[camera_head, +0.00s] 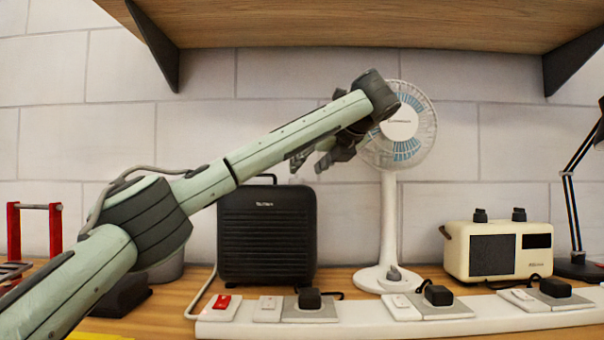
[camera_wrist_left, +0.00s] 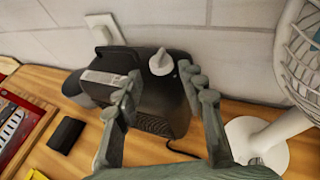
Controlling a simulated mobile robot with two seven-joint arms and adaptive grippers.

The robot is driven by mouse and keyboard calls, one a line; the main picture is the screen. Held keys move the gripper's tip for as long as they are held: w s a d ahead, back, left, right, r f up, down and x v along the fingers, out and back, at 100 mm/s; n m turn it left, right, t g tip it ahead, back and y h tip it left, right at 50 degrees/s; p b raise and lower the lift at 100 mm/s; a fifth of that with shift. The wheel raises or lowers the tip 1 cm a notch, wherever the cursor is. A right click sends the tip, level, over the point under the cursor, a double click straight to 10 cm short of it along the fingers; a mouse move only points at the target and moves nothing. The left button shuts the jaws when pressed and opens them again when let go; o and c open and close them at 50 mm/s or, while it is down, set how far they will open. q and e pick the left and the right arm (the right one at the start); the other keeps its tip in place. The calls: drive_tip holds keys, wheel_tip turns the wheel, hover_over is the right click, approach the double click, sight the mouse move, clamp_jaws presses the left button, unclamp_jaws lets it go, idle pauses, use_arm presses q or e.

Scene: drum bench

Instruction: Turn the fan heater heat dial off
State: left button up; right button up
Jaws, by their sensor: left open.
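The fan heater (camera_head: 267,240) is a black box with a ribbed front, standing on the bench against the wall. In the left wrist view the heater (camera_wrist_left: 150,88) is seen from above. Its pale, pointed heat dial (camera_wrist_left: 161,62) stands on the top face; it cannot be made out in the head view. My left gripper (camera_head: 310,164) is above and to the right of the heater in the head view. In the left wrist view its open fingers (camera_wrist_left: 161,77) frame the dial on both sides, with nothing held. Contact cannot be seen. My right gripper is not in view.
A white fan (camera_head: 390,215) stands right of the heater. A long white power strip (camera_head: 370,318) with plugs and switches runs along the front. A cream radio (camera_head: 497,251) and a black lamp (camera_head: 575,265) are farther right. A wooden shelf (camera_head: 370,22) hangs overhead.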

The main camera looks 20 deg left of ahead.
use_arm(q)
drive_tip(key=v, duration=0.7)
drive_tip(key=shift+a, duration=0.1)
